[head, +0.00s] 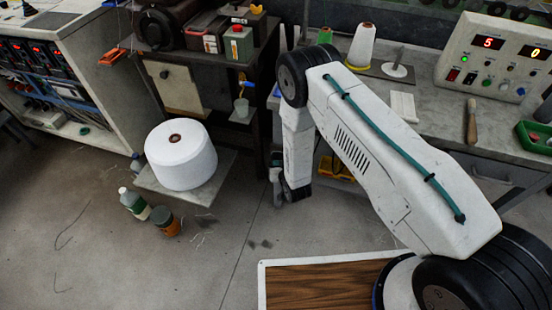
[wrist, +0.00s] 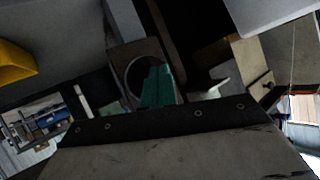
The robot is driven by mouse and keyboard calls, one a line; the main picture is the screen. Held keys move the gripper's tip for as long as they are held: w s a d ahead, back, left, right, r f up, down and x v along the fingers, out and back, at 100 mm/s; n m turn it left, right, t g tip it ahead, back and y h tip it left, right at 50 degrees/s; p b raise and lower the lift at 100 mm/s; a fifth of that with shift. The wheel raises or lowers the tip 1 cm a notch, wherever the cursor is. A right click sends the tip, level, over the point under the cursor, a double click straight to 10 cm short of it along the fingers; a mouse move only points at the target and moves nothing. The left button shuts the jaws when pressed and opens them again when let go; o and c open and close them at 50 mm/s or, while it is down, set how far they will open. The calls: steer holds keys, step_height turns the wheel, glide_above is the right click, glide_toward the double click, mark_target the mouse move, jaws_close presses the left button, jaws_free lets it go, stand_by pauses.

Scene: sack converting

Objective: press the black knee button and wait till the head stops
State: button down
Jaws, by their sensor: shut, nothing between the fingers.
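My gripper (wrist: 158,72) shows in the wrist view as green fingers, shut together with nothing between them. Just beyond the fingertips is a dark round face with a thin pale rim (wrist: 131,80), set in a grey-brown plate. It may be the black knee button; the fingers cover its right part, and I cannot tell whether they touch it. In the head view my arm reaches down between the dark machine stand and the grey bench, and the button cannot be made out. The dark machine (head: 168,22) stands at the top; whether its head is moving cannot be told.
A white thread cone (head: 181,157) sits on a low plate left of my arm, with a green-white bottle (head: 134,203) and a brown jar (head: 165,221) on the floor. A control box (head: 497,58) with red digits stands on the bench. A yellow object (wrist: 14,62) is left of my fingers.

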steer(key=shift+s, duration=0.2)
steer(key=shift+a, duration=0.1)
steer(key=shift+s+a, duration=0.25)
steer(key=shift+s, duration=0.55)
steer(key=shift+s+a, duration=0.3)
steer(key=shift+s, duration=0.45)
steer(key=shift+s+a, duration=0.25)
steer(key=shift+s, duration=0.55)
steer(key=shift+s, duration=0.1)
